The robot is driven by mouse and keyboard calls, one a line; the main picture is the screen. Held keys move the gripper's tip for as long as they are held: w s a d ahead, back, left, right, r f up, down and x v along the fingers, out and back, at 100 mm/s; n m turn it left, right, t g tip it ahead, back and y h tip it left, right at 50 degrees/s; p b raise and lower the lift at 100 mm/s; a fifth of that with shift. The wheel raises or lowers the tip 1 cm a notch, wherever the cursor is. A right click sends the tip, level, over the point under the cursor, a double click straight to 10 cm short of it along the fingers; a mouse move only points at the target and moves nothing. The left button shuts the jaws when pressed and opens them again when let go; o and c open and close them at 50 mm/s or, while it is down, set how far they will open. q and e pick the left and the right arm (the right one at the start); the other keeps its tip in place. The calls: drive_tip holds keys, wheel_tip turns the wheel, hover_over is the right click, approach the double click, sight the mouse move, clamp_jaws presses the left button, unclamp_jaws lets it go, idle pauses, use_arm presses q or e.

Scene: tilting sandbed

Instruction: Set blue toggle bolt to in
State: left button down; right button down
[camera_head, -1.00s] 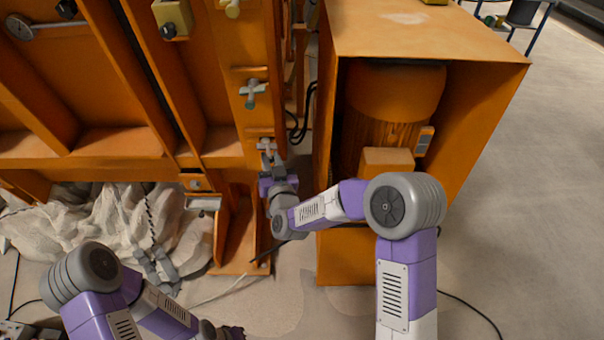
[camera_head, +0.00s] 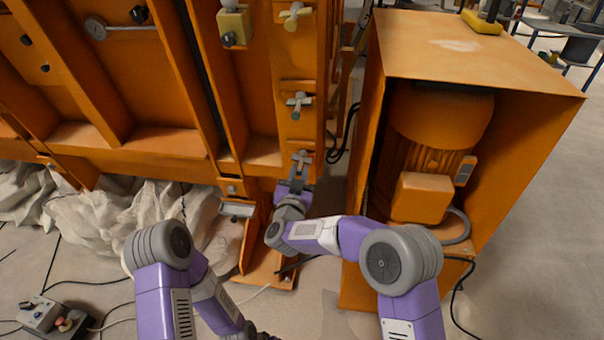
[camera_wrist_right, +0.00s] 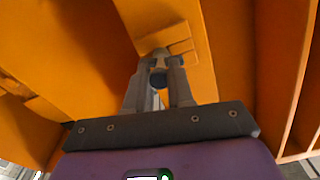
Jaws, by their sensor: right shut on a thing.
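The blue toggle bolt (camera_head: 301,157) is the lowest of a column of toggle bolts on the orange post. It shows as a small grey crossbar on a plate. My right gripper (camera_head: 298,172) reaches it from below. In the right wrist view the fingers of my right gripper (camera_wrist_right: 160,80) are shut on the bolt, and its dark blue round end (camera_wrist_right: 158,80) shows between them. The fingers hide part of the bolt. Only a dark bit of my left gripper (camera_head: 262,336) shows at the bottom edge, away from the bolt; its fingers cannot be made out.
Above on the post are a toggle bolt with a teal end (camera_head: 299,102) and a pale yellow one (camera_head: 294,16). An orange motor housing (camera_head: 450,55) stands close to the right of my right arm. Pale sheeting (camera_head: 110,215) lies below the frame; a control box (camera_head: 42,314) is bottom left.

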drive_tip(key=shift+a+r, duration=0.1)
drive_tip(key=c, duration=1)
unclamp_jaws()
drive_tip(key=s, duration=0.5)
drive_tip(key=s+p, duration=0.1)
drive_tip(key=s, duration=0.1)
drive_tip(key=shift+s+a+f, duration=0.25)
